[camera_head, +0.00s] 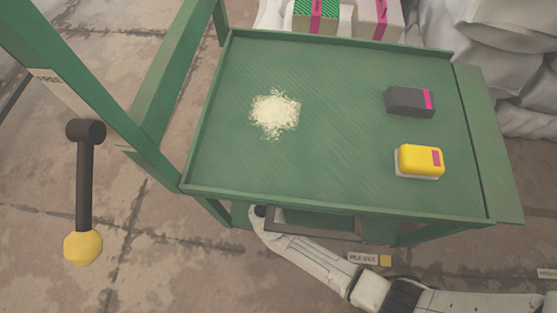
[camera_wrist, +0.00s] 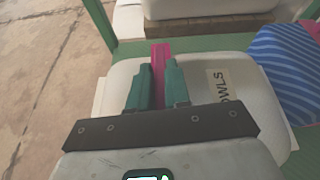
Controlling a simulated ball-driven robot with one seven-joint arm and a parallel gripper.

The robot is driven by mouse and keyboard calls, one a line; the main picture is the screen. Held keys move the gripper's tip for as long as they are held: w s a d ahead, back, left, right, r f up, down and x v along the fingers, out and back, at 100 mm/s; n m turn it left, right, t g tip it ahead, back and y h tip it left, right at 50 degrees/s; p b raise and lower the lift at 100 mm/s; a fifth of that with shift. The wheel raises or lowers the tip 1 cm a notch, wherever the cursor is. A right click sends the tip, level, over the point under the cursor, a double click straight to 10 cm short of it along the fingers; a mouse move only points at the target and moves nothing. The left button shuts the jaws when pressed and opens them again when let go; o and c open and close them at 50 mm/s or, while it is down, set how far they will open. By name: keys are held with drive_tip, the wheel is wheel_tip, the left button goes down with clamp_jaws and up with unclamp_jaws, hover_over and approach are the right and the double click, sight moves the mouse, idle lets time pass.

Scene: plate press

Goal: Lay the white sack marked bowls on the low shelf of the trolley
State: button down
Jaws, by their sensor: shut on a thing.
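In the wrist view, the white sack (camera_wrist: 258,112) has a label on its right side, of which I read "OWLS". My gripper (camera_wrist: 158,75) is shut on the magenta strip (camera_wrist: 158,52) of this sack, with a teal finger on each side. My gripper hides part of the sack. I cannot tell whether its weight rests on the surface below. In the head view, my arm reaches under the green table (camera_head: 330,185), and the gripper and this sack are hidden there. I cannot clearly make out the low shelf.
A blue striped sack (camera_wrist: 283,70) lies close on the right. Another pale sack (camera_wrist: 205,8) lies beyond, past a green bar (camera_wrist: 215,42). The tabletop holds pale powder (camera_head: 274,112), a dark block (camera_head: 409,101) and a yellow block (camera_head: 420,160). A yellow-knobbed lever (camera_head: 84,190) stands left.

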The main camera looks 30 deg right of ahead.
drive_tip(key=shift+w+f, duration=0.1)
drive_tip(key=shift+f, duration=0.55)
drive_tip(key=c, duration=1.1)
unclamp_jaws()
drive_tip(key=shift+f, duration=0.1)
drive_tip(key=shift+s+a+r, duration=0.2)
drive_tip(key=shift+s+r, duration=0.1)
drive_tip(key=shift+p+v, duration=2.35)
drive_tip(key=shift+v, duration=3.35)
drive_tip(key=shift+f, duration=0.1)
